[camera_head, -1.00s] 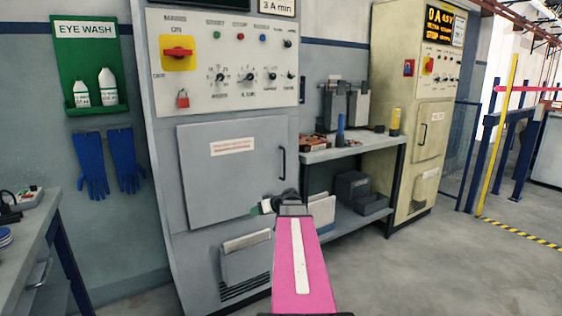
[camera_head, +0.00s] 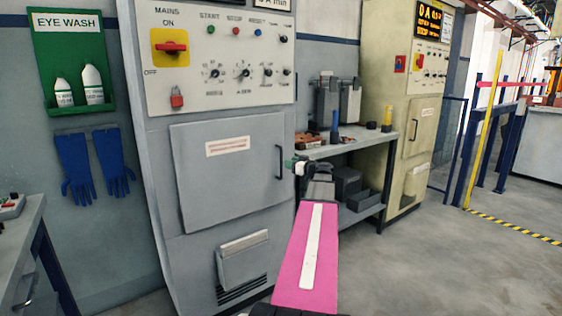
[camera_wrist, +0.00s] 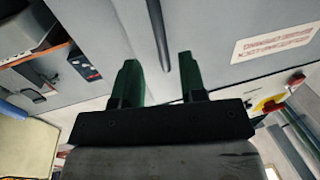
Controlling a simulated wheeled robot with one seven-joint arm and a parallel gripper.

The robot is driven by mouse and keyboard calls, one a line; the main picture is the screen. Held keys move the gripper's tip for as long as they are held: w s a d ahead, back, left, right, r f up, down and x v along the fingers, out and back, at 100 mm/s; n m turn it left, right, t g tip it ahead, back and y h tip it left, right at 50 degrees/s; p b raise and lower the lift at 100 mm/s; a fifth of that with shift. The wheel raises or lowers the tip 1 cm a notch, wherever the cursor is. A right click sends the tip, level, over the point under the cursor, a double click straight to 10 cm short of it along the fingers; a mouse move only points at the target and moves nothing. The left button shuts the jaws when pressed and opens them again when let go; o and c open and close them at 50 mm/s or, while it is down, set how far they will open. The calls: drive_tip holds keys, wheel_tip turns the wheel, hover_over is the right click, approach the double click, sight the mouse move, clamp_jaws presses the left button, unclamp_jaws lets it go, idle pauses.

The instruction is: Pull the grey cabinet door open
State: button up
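The grey cabinet door (camera_head: 225,190) is shut, flush in the tall grey cabinet. Its dark vertical handle (camera_head: 279,162) is on the right side of the door. My gripper (camera_head: 291,164) is just right of the handle in the head view, with a green fingertip showing near it. In the wrist view, my gripper (camera_wrist: 158,80) is open with two green fingers. The dark handle bar (camera_wrist: 158,35) lies ahead, between the lines of the fingers. No contact with it is visible. The door's red-lettered label (camera_wrist: 275,43) is to the right there.
A workbench (camera_head: 350,143) with tools and bins stands right of the cabinet, close to my arm. A yellowish cabinet (camera_head: 410,110) is beyond it. Another bench (camera_head: 25,225) is at the left. The floor (camera_head: 430,265) at the right is clear.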

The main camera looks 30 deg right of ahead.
drive_tip(key=x, duration=0.6)
drive_tip(key=shift+w+a+f, duration=0.1)
drive_tip(key=shift+w, duration=0.25)
drive_tip(key=shift+s, duration=0.1)
clamp_jaws()
